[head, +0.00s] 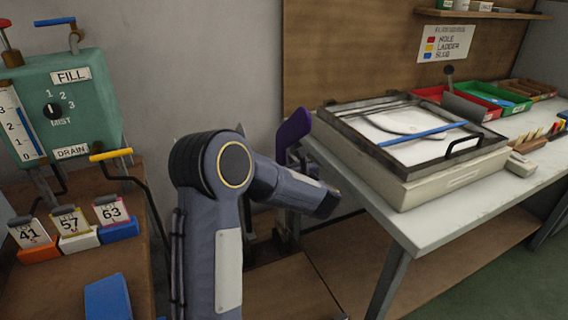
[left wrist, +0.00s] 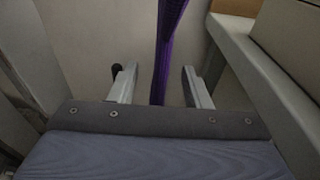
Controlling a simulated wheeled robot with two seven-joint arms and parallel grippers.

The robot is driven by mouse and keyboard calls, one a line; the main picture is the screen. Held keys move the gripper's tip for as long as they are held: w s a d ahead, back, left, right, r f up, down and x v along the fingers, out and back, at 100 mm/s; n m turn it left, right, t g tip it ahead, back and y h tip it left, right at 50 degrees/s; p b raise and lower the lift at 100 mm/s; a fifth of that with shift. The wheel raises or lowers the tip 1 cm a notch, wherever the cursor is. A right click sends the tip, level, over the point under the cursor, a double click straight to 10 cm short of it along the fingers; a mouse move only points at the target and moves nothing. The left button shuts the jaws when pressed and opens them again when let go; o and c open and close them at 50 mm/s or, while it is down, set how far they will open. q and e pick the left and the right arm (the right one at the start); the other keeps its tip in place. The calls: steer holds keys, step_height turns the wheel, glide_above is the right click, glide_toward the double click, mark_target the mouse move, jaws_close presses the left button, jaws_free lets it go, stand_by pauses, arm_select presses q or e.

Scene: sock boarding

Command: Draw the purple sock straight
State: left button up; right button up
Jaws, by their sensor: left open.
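The purple sock (head: 293,129) shows in the head view just left of the bench's near corner, its upper part standing above my left gripper (head: 294,163). In the left wrist view the sock (left wrist: 168,42) hangs as a narrow purple strip between the two fingers. My left gripper (left wrist: 159,70) is open there, with a gap on both sides of the sock. My left forearm hides the lower part of the sock in the head view. My right gripper is in neither view.
A white bench (head: 424,232) stands close on the right, carrying a framed box (head: 412,192) and red and green trays (head: 497,98). At left are a green control box (head: 88,92) and numbered tags (head: 72,222) on a wooden table.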

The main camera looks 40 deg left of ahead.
arm_select(q)
steer(key=f+b+v, duration=0.1)
steer(key=b+v, duration=0.4)
steer(key=v, duration=0.4)
steer(key=shift+b, duration=0.3)
